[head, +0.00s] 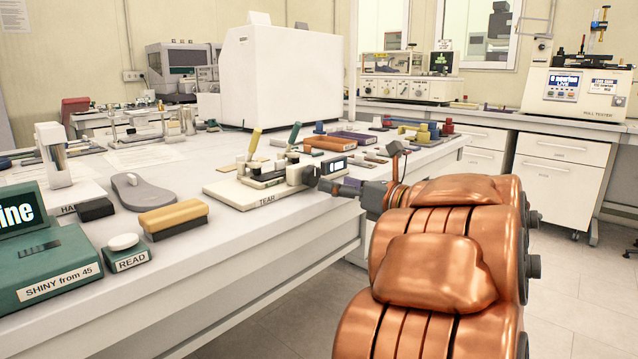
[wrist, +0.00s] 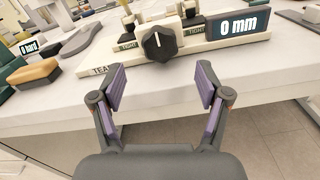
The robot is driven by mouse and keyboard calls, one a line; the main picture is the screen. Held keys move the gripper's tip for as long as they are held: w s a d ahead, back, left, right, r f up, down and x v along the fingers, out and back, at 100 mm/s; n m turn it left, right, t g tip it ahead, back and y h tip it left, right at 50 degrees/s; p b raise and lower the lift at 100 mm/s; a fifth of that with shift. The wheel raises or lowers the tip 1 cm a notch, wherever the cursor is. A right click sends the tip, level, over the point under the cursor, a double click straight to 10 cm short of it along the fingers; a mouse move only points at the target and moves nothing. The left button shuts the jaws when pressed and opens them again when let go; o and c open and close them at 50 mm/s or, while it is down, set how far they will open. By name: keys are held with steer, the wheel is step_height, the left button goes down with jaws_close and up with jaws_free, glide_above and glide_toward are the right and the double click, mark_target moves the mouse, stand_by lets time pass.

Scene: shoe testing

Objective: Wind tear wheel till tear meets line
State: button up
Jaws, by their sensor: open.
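The tear tester, a cream base labelled TEAR (head: 262,193), stands near the front edge of the white bench. In the wrist view its black faceted wheel (wrist: 160,43) faces me, with a white mark pointing up. A display (wrist: 238,23) on its right reads 0 mm. Clamps marked TIGHT sit behind the wheel. My gripper (wrist: 160,88) is open and empty, its purple-padded fingers spread either side of and short of the wheel, not touching it. In the head view my copper arm reaches the tester from the right. The tear and the line cannot be made out.
Left of the tester are a tan-topped brush (head: 174,217), a grey sole (head: 143,192), a READ button (head: 126,253) and a green gauge labelled SHINY from 45 (head: 50,272). More tools lie behind the tester.

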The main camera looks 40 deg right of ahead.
mark_target(315, 179)
steer(key=shift+b+x, duration=0.35)
steer(key=shift+x, duration=2.5)
steer(key=c, duration=1.1)
steer(key=m+p, duration=0.2)
steer(key=m, duration=0.1)
steer(key=shift+r+m, duration=0.1)
steer(key=shift+m, duration=0.3)
steer(key=shift+c, duration=0.2)
steer(key=shift+m+p, duration=0.4)
steer(key=shift+m, duration=0.1)
steer(key=o, duration=1.1)
steer(key=shift+o, duration=0.2)
steer(key=shift+f, duration=0.2)
